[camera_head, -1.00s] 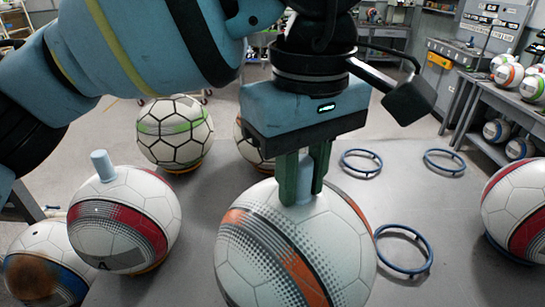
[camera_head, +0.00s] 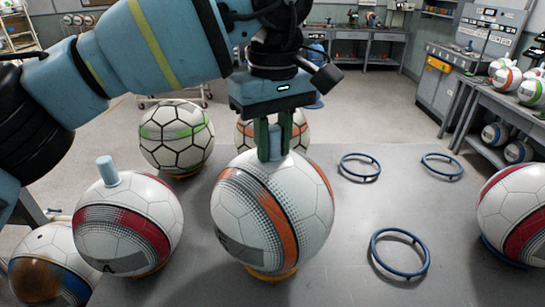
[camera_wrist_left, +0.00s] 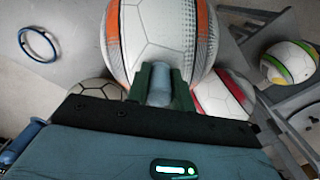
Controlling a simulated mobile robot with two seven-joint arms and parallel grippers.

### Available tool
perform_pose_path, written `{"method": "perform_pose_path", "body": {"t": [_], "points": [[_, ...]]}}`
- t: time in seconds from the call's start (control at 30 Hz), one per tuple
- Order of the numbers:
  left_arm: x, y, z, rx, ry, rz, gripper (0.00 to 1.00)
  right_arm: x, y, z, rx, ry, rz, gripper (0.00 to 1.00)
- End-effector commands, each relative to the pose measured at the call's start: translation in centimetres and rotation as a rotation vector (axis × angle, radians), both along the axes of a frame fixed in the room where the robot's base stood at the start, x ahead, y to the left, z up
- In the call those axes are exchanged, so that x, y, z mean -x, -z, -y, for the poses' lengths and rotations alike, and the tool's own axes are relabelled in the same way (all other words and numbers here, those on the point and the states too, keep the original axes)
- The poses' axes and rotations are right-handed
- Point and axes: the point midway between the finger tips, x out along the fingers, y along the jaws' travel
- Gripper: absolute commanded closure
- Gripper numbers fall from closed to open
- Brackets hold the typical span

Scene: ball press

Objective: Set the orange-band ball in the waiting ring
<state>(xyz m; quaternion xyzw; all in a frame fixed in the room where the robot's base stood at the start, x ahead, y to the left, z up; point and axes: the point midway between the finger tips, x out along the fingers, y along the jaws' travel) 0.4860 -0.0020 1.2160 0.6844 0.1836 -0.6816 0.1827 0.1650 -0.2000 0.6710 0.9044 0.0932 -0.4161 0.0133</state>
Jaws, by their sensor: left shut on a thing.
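The orange-band ball (camera_head: 315,215) is white with an orange stripe and grey dots, and has a blue-grey peg on top. My left gripper (camera_head: 274,152) is shut on that peg, and the ball is upright under it. An orange-yellow ring (camera_head: 272,276) shows just beneath the ball; I cannot tell whether they touch. In the left wrist view my gripper (camera_wrist_left: 158,85) grips the peg and the ball (camera_wrist_left: 150,35) fills the top middle. Empty blue rings stand on the grey table at the front (camera_head: 399,253), back middle (camera_head: 359,167) and back right (camera_head: 441,166). My right gripper is out of view.
A red-band ball (camera_head: 128,222) and a blue-band ball (camera_head: 48,265) are at left. A green-band ball (camera_head: 176,137) and another orange-marked ball (camera_head: 245,133) stand behind. A red-band ball (camera_head: 515,215) is at right. The table (camera_head: 445,225) is clear around the blue rings.

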Motion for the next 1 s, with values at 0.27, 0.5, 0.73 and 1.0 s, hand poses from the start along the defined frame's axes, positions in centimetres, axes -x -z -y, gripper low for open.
{"method": "perform_pose_path", "body": {"t": [0.27, 0.5, 0.73, 1.0], "points": [[-0.2, 2.1, -0.1, 0.001, -0.002, 0.003, 1.00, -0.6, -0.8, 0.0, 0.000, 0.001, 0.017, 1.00], [-0.2, 3.4, -0.1, 0.002, -0.003, 0.002, 1.00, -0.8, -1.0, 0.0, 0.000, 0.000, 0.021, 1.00], [-0.3, 3.6, -0.1, 0.002, -0.003, 0.001, 1.00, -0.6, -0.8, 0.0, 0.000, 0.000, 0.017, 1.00], [-0.3, 4.0, -0.1, 0.000, -0.003, 0.000, 0.63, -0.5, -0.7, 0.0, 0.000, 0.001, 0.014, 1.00]]}}
